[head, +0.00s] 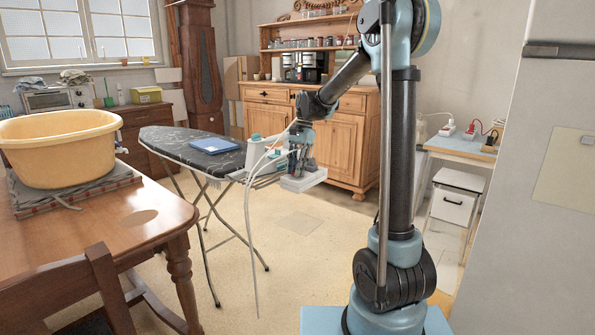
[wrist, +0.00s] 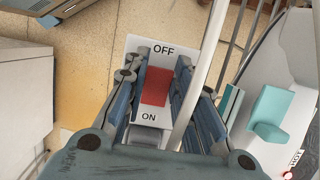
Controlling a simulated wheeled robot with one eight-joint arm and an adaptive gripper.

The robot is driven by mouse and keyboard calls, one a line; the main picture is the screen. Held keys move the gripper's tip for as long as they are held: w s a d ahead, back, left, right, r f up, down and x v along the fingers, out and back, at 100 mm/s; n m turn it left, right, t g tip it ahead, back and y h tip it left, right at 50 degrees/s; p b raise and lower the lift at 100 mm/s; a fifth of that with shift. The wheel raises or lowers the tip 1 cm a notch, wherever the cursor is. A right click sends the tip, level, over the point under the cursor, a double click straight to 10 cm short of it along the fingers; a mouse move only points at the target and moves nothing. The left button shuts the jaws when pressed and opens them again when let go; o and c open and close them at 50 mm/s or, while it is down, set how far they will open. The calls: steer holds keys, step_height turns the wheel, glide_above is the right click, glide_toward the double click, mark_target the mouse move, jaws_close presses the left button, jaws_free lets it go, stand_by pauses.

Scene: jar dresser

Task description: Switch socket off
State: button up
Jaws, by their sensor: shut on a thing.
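The white socket (head: 305,182) is at the right end of the ironing board in the head view, under my gripper (head: 300,160). The wrist view shows the socket's white face (wrist: 155,52) close up, with OFF printed at the top and ON at the bottom. A red rocker switch (wrist: 154,86) sits between the two words. I cannot tell which way the rocker is tilted. My gripper (wrist: 160,85) is shut on the socket, with its blue-grey fingers on either side of the red switch. The fingers hide parts of the socket's sides.
The ironing board (head: 180,145) carries a blue folded item (head: 215,145) and a white-and-teal appliance (head: 264,152), perhaps an iron. A white cable (head: 248,225) hangs down beside my gripper. A wooden table (head: 110,225) with a yellow tub (head: 60,150) stands left. Open floor lies between.

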steer(key=o, duration=1.1)
steer(key=shift+c, duration=0.2)
steer(key=v, duration=1.2)
steer(key=shift+w+f, duration=0.1)
